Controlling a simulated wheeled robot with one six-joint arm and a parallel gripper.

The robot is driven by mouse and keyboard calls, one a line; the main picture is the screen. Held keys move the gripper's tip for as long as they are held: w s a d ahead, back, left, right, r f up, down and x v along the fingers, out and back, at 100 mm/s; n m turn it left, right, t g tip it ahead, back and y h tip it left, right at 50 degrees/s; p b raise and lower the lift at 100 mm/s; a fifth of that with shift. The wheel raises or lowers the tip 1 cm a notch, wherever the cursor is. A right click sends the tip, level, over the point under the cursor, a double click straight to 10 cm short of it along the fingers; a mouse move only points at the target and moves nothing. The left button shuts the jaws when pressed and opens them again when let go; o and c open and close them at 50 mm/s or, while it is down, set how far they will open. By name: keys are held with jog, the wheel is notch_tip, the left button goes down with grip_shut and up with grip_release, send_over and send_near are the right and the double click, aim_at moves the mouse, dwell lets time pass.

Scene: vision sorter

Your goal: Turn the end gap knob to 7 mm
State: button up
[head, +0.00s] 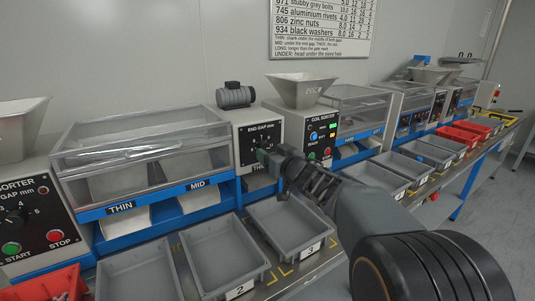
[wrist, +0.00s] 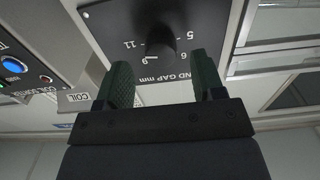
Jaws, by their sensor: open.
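The dark END GAP mm panel (head: 265,130) is on a light cabinet in the middle of the head view. My gripper (head: 266,156) is in front of its lower part and hides most of the knob there. In the wrist view the panel (wrist: 106,22) appears upside down. The black end gap knob (wrist: 160,40) stands out from it, with the numbers 5, 9 and 11 around it. My gripper (wrist: 163,65) is open, its two green fingers apart, with the knob beyond and between their tips. I see no grip on it. I cannot tell which number the knob points to.
The coil sorter (head: 310,130) with its hopper and buttons stands just right of the panel. A clear-lidded bin unit (head: 140,150) marked THIN and MID is left. Grey trays (head: 225,258) line the bench below my arm.

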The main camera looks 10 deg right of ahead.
aim_at(264, 147)
jog(key=shift+x, duration=1.35)
jog(key=shift+c, duration=0.2)
jog(key=c, duration=0.9)
